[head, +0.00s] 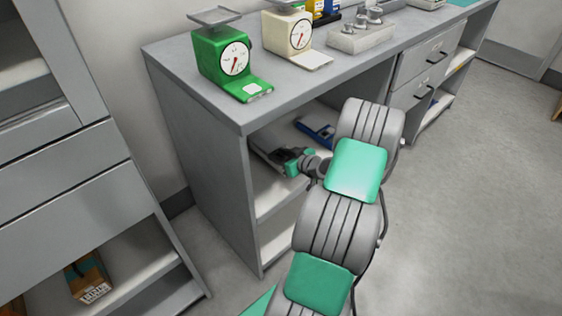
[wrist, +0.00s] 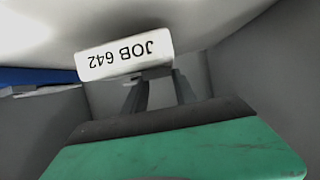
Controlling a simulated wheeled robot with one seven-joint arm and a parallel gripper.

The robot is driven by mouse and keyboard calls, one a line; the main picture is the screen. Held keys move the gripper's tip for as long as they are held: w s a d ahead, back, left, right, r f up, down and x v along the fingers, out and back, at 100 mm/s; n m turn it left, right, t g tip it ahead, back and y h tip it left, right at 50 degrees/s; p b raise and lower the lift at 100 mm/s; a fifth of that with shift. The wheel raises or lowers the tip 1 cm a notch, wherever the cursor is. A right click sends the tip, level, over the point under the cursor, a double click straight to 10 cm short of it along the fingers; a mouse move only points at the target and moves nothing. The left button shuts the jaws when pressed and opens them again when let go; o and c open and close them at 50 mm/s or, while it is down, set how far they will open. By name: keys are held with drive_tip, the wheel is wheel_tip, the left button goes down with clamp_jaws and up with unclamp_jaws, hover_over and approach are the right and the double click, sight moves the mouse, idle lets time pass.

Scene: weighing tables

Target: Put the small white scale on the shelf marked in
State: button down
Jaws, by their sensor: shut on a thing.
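My gripper (head: 274,153) reaches into the open shelf bay under the grey table, and its far end is partly hidden by the tabletop. In the wrist view its fingers (wrist: 160,92) are shut at a white tag (wrist: 124,54) reading JOB 642, upside down. A pale rounded thing (wrist: 60,25) fills the top of that view; the tag seems to belong to it, but I cannot tell what it is. A cream-white dial scale (head: 287,33) stands on the tabletop, away from my gripper. No shelf mark "in" is readable.
A green dial scale (head: 222,58) stands at the tabletop's near corner. A weight block (head: 360,38) is farther right. A blue thing (head: 316,127) lies inside the bay, beside my gripper. A grey cabinet (head: 60,190) stands left with a brown box (head: 89,277).

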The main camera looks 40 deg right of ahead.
drive_tip(key=f, duration=0.2)
drive_tip(key=shift+d+f, duration=0.2)
drive_tip(key=shift+f, duration=0.15)
drive_tip(key=c, duration=1)
unclamp_jaws()
drive_tip(key=shift+s+b, duration=0.1)
drive_tip(key=shift+b, duration=0.2)
drive_tip(key=shift+s+r, duration=0.1)
drive_tip(key=shift+r, duration=0.05)
drive_tip(key=p+v, duration=0.2)
drive_tip(key=v, duration=0.9)
drive_tip(key=shift+s, duration=0.35)
